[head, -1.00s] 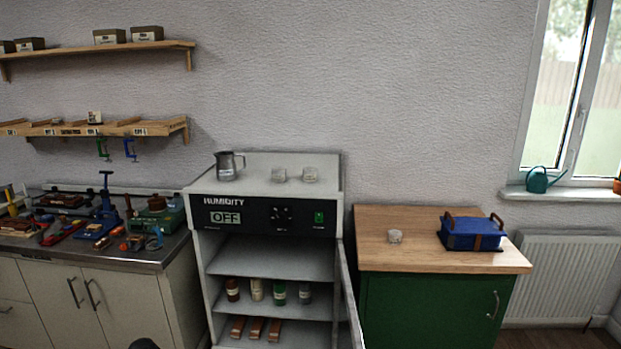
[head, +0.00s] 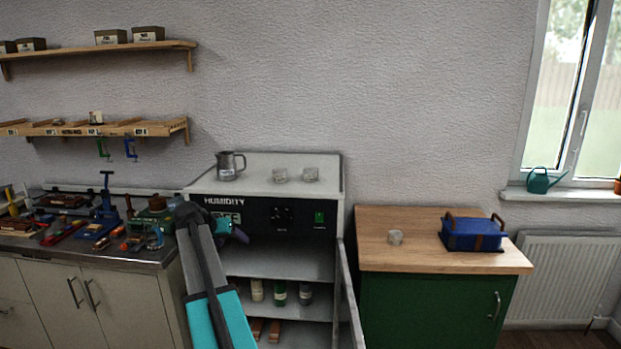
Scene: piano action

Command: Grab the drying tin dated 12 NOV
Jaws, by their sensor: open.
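Two small pale round tins stand on top of the humidity cabinet (head: 262,160), a left one (head: 280,175) and a right one (head: 311,174). A third similar tin (head: 395,237) stands alone on the wooden top of the green cupboard. Their dates are too small to read, so I cannot tell which is 12 NOV. My gripper (head: 238,231) is open and appears empty, in front of the cabinet's OFF display, below and left of the two tins. My arm hides part of the cabinet's left side and shelves.
A metal jug (head: 229,167) stands left of the two tins. The cabinet door (head: 350,295) is open and projects forward. A blue case (head: 473,235) sits right of the lone tin. A tool-covered bench (head: 95,245) is at left.

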